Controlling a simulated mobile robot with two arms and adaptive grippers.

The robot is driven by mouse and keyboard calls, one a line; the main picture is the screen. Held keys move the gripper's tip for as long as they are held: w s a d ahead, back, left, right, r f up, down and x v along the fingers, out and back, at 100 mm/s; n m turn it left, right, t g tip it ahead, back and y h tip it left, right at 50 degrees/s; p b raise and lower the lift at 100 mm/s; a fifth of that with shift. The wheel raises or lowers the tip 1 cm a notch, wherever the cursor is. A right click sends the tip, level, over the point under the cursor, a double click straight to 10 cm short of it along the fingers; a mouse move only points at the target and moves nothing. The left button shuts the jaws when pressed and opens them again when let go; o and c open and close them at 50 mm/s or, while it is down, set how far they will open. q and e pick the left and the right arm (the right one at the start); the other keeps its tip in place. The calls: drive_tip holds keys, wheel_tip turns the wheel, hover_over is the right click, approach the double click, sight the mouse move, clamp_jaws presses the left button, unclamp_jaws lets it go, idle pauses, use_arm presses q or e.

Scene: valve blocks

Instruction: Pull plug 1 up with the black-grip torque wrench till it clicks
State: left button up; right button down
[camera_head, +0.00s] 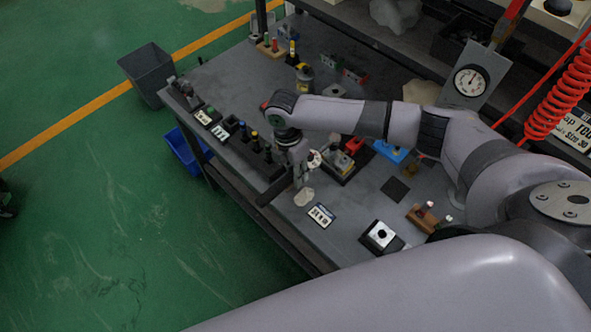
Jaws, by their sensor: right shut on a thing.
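My right gripper (300,172) points down over the front part of the grey bench, beside the black tool rack (240,150). It is shut on what looks like the black-grip torque wrench (272,191); a dark bar sticks out from it to the lower left, past the bench's front edge. The wrench's other end is hidden by the gripper. A valve block (345,160) with red and yellowish parts sits on a dark base just right of the gripper. I cannot tell which part is plug 1. My left gripper is not in view.
Several coloured handles stand in the rack. A blue block (390,151), a label card (321,215) and a black-and-white block (381,236) lie to the right. A dial gauge (471,81) stands behind. A grey bin (148,72) and blue bin (186,150) are on the floor.

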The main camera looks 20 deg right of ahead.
drive_tip(key=shift+r+p, duration=0.1)
drive_tip(key=shift+p, duration=0.5)
idle(0.9)
drive_tip(key=shift+f+b, duration=0.8)
drive_tip(key=shift+f, duration=0.5)
idle(0.5)
drive_tip(key=shift+w+a+m, duration=0.2)
drive_tip(key=shift+w+m, duration=0.3)
drive_tip(key=shift+w, duration=0.15)
drive_tip(key=shift+w+a+m, duration=0.2)
drive_tip(key=shift+w+m, duration=0.3)
drive_tip(key=shift+w, duration=0.1)
drive_tip(key=shift+w+a+m+y+b, duration=0.15)
drive_tip(key=shift+w+m+b, duration=0.15)
drive_tip(key=shift+w+m, duration=0.25)
drive_tip(key=shift+w+a+m+y+b, duration=0.15)
drive_tip(key=shift+w+m+b, duration=0.15)
drive_tip(key=shift+w, duration=0.4)
drive_tip(key=shift+d, duration=0.1)
